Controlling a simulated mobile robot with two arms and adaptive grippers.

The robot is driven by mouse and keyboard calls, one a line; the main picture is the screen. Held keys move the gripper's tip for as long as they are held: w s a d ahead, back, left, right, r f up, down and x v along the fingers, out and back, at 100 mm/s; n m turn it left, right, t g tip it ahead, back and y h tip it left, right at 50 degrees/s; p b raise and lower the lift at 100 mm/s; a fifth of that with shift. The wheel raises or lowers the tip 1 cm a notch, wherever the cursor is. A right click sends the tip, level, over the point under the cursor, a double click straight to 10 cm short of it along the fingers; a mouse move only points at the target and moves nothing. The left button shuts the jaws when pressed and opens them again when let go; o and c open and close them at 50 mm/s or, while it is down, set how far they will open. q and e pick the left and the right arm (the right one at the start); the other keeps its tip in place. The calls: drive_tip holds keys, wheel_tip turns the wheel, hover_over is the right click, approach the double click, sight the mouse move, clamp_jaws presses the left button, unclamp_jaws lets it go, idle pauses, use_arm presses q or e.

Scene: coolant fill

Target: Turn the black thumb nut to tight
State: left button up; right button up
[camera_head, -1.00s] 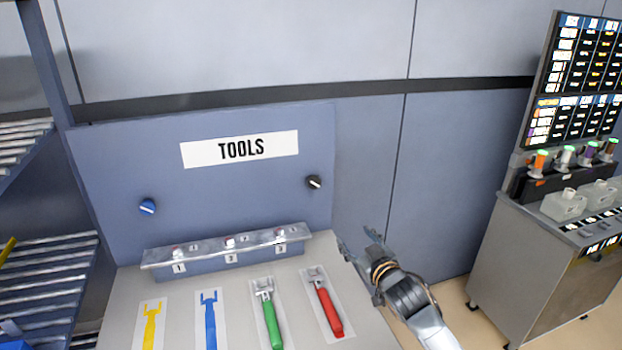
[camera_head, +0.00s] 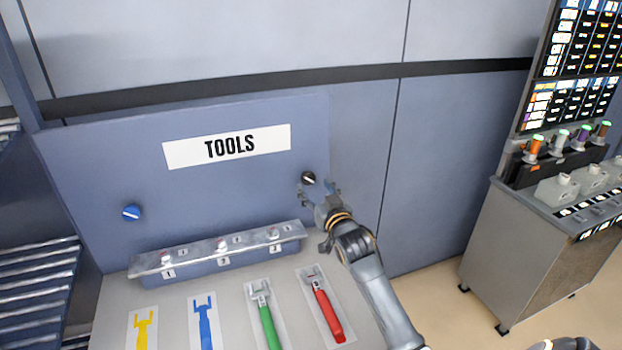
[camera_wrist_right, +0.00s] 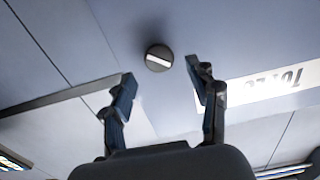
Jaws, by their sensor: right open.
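The black thumb nut (camera_head: 308,178) is a round knob with a white stripe on the right side of the blue-grey tool panel (camera_head: 80,165). In the right wrist view the nut (camera_wrist_right: 158,58) shows ahead, just beyond the fingertips and between their lines. My right gripper (camera_head: 318,191) is at the panel, just below the nut in the head view. In the wrist view its two fingers (camera_wrist_right: 161,80) are spread apart with nothing between them. I cannot tell whether a fingertip touches the panel.
A blue knob (camera_head: 131,213) is on the panel's left. A metal rack (camera_head: 218,248) with numbered positions juts out below. Green (camera_head: 268,322) and red (camera_head: 325,308) wrenches lie on the bench below. A grey cabinet (camera_head: 530,250) stands at right.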

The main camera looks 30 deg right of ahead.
sight(309, 178)
drive_tip(key=x, duration=0.3)
drive_tip(key=shift+r, duration=0.1)
drive_tip(key=shift+w+d, duration=0.1)
drive_tip(key=shift+w, duration=0.2)
use_arm(q)
drive_tip(key=shift+w+r, duration=0.25)
drive_tip(key=shift+w, duration=0.2)
drive_tip(key=shift+w+r, duration=0.2)
drive_tip(key=shift+w, duration=0.25)
drive_tip(key=shift+s, duration=0.1)
drive_tip(key=shift+s, duration=0.2)
use_arm(e)
drive_tip(key=c, duration=1.1)
